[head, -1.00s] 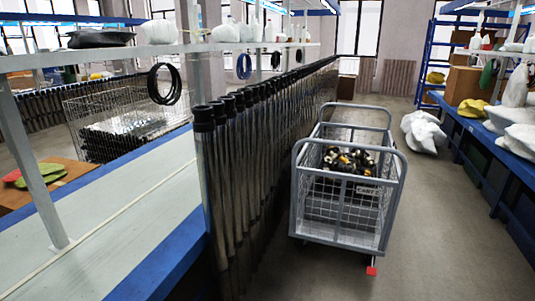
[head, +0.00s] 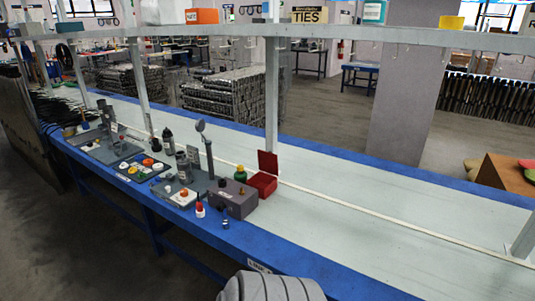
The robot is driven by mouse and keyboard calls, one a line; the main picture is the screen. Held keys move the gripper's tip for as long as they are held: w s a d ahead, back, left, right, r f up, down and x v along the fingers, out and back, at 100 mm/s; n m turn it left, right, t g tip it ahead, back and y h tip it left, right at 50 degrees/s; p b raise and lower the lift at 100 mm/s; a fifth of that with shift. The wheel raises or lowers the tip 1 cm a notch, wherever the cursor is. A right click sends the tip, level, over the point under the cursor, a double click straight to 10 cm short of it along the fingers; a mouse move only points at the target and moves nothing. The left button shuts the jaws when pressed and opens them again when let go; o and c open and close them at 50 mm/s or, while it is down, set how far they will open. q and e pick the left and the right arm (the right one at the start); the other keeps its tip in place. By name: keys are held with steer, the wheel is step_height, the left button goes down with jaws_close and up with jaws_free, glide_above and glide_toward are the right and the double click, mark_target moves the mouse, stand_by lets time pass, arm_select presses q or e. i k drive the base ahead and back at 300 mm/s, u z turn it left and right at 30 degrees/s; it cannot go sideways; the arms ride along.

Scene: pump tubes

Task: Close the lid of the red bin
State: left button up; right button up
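The red bin (head: 262,186) stands on the workbench near the middle of the head view. Its red lid (head: 267,162) is raised, standing upright at the back of the bin. Neither of my grippers shows in the view. What the bin holds is too small to tell.
The long workbench (head: 380,224) has a blue edge and is clear to the right of the bin. Tools, bottles and trays crowd its left part. A shelf post (head: 272,100) rises behind the bin to an overhead shelf (head: 400,36). Dark floor lies in front.

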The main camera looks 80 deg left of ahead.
mark_target(268, 162)
steer(key=u, duration=2.95)
